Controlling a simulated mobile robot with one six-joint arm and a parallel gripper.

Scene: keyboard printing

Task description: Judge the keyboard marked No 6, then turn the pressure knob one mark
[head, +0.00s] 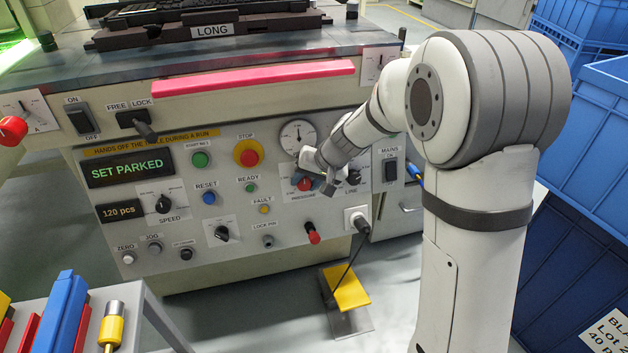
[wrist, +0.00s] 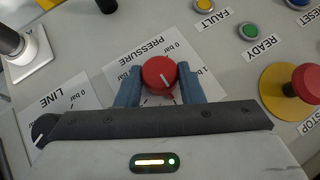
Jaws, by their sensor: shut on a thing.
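In the head view the knob (head: 304,184) is partly covered by my gripper (head: 318,180). In the wrist view the two blue fingers of my gripper (wrist: 157,82) are on either side of the knob and shut on it. A dark keyboard (head: 210,12) lies on the black fixture labelled LONG at the top of the head view, cut by the picture edge. No number 6 can be read on it.
The LINE knob (wrist: 43,128) is close to my gripper, and the red STOP button (wrist: 305,83) is to the right in the wrist view. A gauge (head: 298,136) is above the pressure knob. Blue crates (head: 590,130) stand right, and a rack (head: 70,315) is front left.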

